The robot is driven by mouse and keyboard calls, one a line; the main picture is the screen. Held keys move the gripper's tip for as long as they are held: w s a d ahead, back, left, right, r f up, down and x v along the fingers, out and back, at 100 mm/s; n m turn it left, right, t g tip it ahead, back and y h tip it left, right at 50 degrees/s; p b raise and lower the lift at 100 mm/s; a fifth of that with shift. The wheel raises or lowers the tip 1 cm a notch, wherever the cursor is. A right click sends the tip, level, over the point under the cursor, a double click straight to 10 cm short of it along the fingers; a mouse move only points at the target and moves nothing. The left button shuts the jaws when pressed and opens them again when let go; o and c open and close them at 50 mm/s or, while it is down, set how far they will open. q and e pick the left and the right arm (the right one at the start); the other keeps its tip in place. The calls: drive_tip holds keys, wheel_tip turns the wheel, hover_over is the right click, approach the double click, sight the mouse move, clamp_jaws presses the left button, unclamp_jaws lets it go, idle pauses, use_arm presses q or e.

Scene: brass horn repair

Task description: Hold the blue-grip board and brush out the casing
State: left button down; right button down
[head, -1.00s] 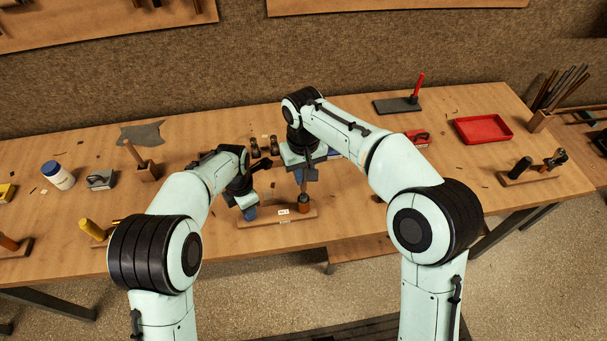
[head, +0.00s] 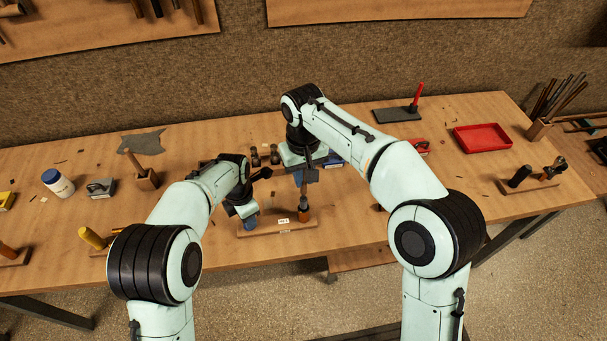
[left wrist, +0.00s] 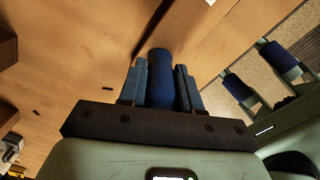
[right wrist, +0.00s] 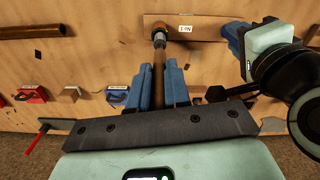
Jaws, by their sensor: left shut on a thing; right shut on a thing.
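The wooden board (head: 268,228) with a small white label lies at the front of the bench. My left gripper (head: 250,222) is shut on its blue grip (left wrist: 160,78) at the board's left end. The copper-coloured casing (head: 303,214) stands upright on the board; its rim also shows in the right wrist view (right wrist: 158,31). My right gripper (right wrist: 160,75) is shut on the brown handle of the brush (right wrist: 158,68), above the casing. The brush's lower end meets the casing's mouth; how deep it sits inside is hidden.
A red tray (head: 482,138) and a grey slab (head: 392,115) with a red-handled tool are at the right rear. Bare bench lies right of the board.

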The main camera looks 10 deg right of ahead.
sight(304, 193)
drive_tip(key=shift+f, duration=0.2)
idle(0.5)
drive_tip(key=shift+f, duration=2.3)
drive_tip(key=shift+r, duration=2.6)
drive_tip(key=shift+r, duration=2.4)
